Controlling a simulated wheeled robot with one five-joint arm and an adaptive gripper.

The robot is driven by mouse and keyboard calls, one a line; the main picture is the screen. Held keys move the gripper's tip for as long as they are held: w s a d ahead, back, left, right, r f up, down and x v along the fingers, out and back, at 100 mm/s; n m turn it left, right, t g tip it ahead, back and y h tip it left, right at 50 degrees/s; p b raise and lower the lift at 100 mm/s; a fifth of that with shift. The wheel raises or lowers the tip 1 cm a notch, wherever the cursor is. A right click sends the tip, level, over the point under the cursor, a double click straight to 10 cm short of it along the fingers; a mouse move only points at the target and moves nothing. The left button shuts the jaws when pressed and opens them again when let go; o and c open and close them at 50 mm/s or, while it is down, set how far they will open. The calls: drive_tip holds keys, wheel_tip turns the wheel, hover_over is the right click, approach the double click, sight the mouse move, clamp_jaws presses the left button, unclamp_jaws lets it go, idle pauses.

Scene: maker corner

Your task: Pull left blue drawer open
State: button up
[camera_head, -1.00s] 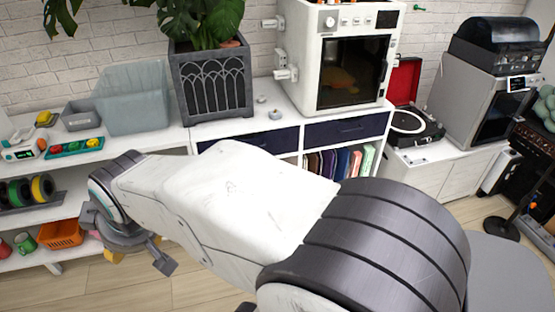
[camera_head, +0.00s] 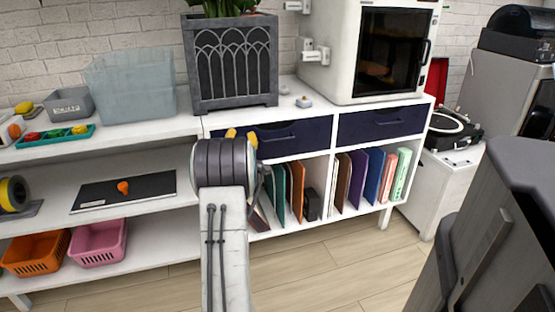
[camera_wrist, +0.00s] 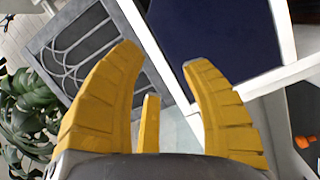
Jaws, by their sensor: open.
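The left blue drawer (camera_head: 302,131) is a dark navy front with a dark bar handle (camera_head: 278,138), under the white cabinet top. It looks shut. My gripper (camera_head: 241,136) shows its yellow fingertips in front of the drawer's left part, left of the handle; my wrist hides that end of the front. In the wrist view my gripper (camera_wrist: 162,55) is open, with nothing between the fingers. The navy drawer front (camera_wrist: 215,35) lies beyond the fingertips there, and its handle is not visible. I cannot tell whether the fingers touch the front.
The right blue drawer (camera_head: 382,122) looks shut. A grey planter (camera_head: 232,65) and a white machine (camera_head: 345,50) stand on top. Upright folders (camera_head: 357,178) fill the cubbies below. Open shelves at left hold a black mat (camera_head: 105,193) and baskets (camera_head: 98,243). Floor is clear in front.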

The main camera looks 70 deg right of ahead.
sight(278, 140)
drive_tip(key=s+d+f+g+h+b, duration=0.2)
drive_tip(key=s+d+f+h+b, duration=0.15)
drive_tip(key=s+d+f, duration=0.4)
drive_tip(key=shift+y, duration=0.35)
drive_tip(key=d+b, duration=0.1)
drive_tip(key=d+r+b, duration=0.1)
drive_tip(key=b, duration=0.1)
drive_tip(key=d+r+b, duration=0.1)
drive_tip(key=b, duration=0.1)
drive_tip(key=shift+s+d+r, duration=0.1)
drive_tip(key=shift+s+d, duration=0.1)
drive_tip(key=shift+s, duration=0.2)
drive_tip(key=shift+x, duration=0.85)
drive_tip(key=shift+c, duration=0.2)
clamp_jaws()
